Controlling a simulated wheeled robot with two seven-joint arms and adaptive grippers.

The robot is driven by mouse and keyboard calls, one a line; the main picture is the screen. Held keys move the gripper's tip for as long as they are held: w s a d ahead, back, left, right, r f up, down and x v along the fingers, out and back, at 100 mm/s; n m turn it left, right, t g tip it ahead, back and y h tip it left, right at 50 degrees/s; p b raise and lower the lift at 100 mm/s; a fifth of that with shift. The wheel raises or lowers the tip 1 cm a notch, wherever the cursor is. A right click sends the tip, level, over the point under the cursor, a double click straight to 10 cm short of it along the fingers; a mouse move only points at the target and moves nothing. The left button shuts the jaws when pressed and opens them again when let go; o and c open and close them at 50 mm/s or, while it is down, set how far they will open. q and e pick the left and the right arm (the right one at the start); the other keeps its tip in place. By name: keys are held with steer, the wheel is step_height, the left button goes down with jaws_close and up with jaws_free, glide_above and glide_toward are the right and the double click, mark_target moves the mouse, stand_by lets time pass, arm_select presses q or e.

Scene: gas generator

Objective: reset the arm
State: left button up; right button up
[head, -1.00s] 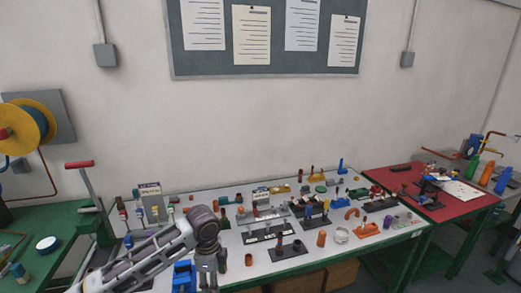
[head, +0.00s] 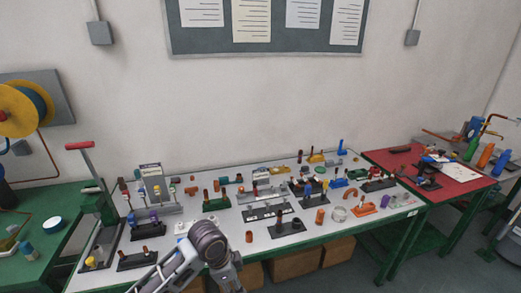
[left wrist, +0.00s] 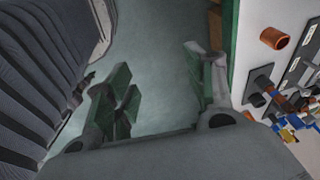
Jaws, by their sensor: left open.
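My left arm comes in at the bottom of the head view, its round dark joint in front of the table's near edge. My left gripper (head: 230,287) is mostly cut off by the bottom edge there. In the left wrist view its two fingers (left wrist: 160,88) stand apart with nothing between them. Behind them is grey-green floor, and the table lies to the right of them. My right gripper is not in view.
The white-topped green table (head: 350,222) is crowded with small parts on dark bases. A copper-brown ring (left wrist: 274,38) lies near its edge. A red-topped table (head: 465,185) stands right, a green bench (head: 35,215) left. Brown boxes (head: 298,262) sit under the table.

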arm_select(q)
steer(key=s+a+f+n+t+y, duration=0.2)
steer(key=s+a+f+n, duration=0.2)
steer(key=s+a+n, duration=1.05)
step_height(320, 180, down, 34)
steer(key=s+m+g, duration=0.1)
steer(key=s, duration=0.1)
steer(key=s+a+f, duration=0.2)
steer(key=s+f, duration=0.7)
steer(key=s, duration=0.2)
steer(key=s+a+f+g, duration=0.1)
steer(key=s+a+f, duration=0.1)
steer(key=s+f, duration=0.8)
steer(key=shift+s, duration=0.65)
stand_by(0.7)
